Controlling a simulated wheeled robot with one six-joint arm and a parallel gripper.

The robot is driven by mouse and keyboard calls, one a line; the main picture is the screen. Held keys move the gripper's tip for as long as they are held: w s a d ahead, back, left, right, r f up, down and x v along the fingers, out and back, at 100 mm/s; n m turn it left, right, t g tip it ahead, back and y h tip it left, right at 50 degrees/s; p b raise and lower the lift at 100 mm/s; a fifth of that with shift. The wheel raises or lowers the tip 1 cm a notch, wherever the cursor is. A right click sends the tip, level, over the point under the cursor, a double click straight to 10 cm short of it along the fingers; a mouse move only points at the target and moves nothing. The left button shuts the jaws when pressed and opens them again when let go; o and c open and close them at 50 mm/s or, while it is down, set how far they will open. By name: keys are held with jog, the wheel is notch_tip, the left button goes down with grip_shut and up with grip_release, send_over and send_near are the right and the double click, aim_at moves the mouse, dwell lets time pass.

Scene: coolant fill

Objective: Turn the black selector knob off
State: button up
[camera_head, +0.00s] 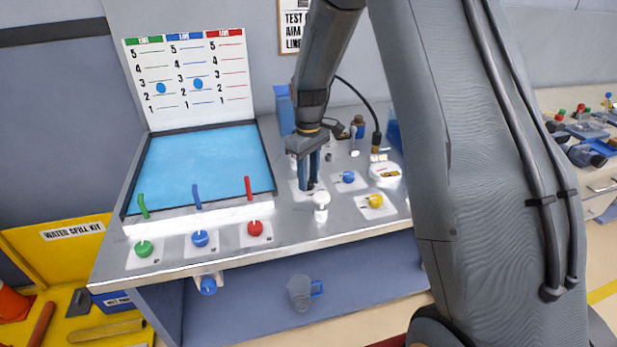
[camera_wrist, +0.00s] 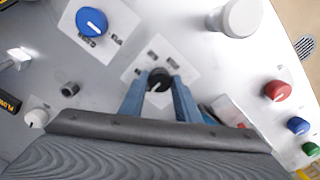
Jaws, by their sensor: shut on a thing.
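The black selector knob (camera_wrist: 158,80) sits on a white label plate (camera_wrist: 136,66) in the middle of the wrist view. It is round and dark with a light pointer mark. My gripper (camera_wrist: 158,92) has its two blue fingers on either side of the knob, shut on it. In the head view my gripper (camera_head: 309,186) points down at the bench top over a white plate (camera_head: 297,194). There the fingers hide most or all of the knob. The label words are too small to read.
A blue knob (camera_wrist: 91,22) and a white cylinder (camera_wrist: 240,18) stand near the gripper. Yellow (camera_head: 376,201), red (camera_head: 255,228), blue (camera_head: 200,238) and green (camera_head: 144,248) knobs line the bench. A blue tank (camera_head: 205,158) lies left. A jug (camera_head: 300,292) stands below.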

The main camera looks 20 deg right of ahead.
aim_at(309, 181)
jog(key=shift+w+r, duration=0.1)
jog(key=o, duration=1)
jog(key=shift+o, duration=0.2)
jog(key=shift+r+b, duration=1)
jog(key=shift+r, duration=2.85)
jog(key=s+m, duration=0.1)
jog(key=s, duration=0.3)
jog(key=s+m+t, duration=0.1)
jog(key=s+m, duration=0.1)
jog(key=s, duration=0.3)
jog(key=s+m, duration=0.1)
jog(key=s, duration=0.4)
jog(key=shift+s+f+t, duration=0.1)
jog(key=shift+f+t, duration=0.05)
jog(key=shift+t, duration=0.25)
jog(key=s+f+m, duration=0.2)
jog(key=s+f, duration=0.1)
jog(key=s, duration=0.8)
jog(key=shift+a+m+g, duration=0.15)
jog(key=shift+m+g, duration=0.15)
jog(key=shift+m, duration=0.1)
